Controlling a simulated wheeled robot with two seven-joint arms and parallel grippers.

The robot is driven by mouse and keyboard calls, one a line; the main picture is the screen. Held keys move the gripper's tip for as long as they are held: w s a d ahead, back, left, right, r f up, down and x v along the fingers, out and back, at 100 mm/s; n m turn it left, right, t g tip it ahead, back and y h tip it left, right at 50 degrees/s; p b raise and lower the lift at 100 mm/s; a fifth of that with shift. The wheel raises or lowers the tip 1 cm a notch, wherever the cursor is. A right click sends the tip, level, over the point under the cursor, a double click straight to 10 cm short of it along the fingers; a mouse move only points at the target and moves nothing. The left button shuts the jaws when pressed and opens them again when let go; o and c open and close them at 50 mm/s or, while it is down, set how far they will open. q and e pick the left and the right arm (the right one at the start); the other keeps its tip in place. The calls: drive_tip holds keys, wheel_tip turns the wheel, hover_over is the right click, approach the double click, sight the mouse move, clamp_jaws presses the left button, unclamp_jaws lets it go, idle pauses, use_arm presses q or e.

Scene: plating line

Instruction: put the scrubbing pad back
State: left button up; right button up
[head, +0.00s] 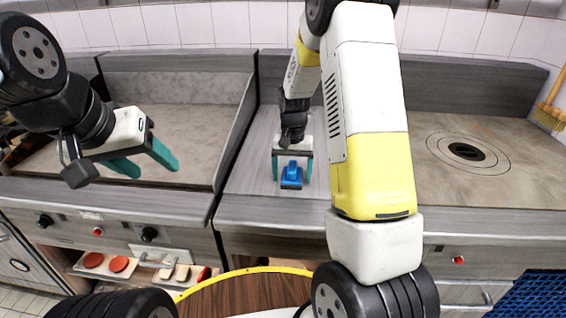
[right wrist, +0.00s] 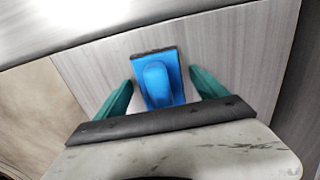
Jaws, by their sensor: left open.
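The scrubbing pad (head: 291,175) is blue with a raised grip and a darker edge. It appears to lie on the grey strip of counter between the two cooking surfaces, near its front edge. My right gripper (head: 292,168) reaches down over it, its teal fingers apart on either side. In the right wrist view the pad (right wrist: 158,82) sits between the open fingers (right wrist: 162,92), with a gap on both sides. My left gripper (head: 150,162) is open and empty above the left griddle. The pad's underside is hidden.
A walled griddle (head: 190,120) is at left and a flat plate with a round centre (head: 466,152) at right. A brush (head: 550,105) leans at far right. A shelf below left holds red patties (head: 93,260). A round wooden board (head: 245,295) is in front.

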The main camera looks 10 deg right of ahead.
sight(292, 166)
wheel_tip(292, 166, up, 12)
drive_tip(key=shift+f, duration=0.1)
drive_tip(key=s+r+n+t+y, duration=0.2)
drive_tip(key=s+r+t, duration=0.1)
drive_tip(key=s+r, duration=0.9)
drive_tip(key=s+a+n+t, duration=0.1)
drive_tip(key=s+a+t, duration=0.1)
drive_tip(key=s, duration=1)
drive_tip(key=shift+r+n+t, duration=0.2)
drive_tip(key=shift+n+t, duration=0.2)
drive_tip(key=shift+t, duration=0.2)
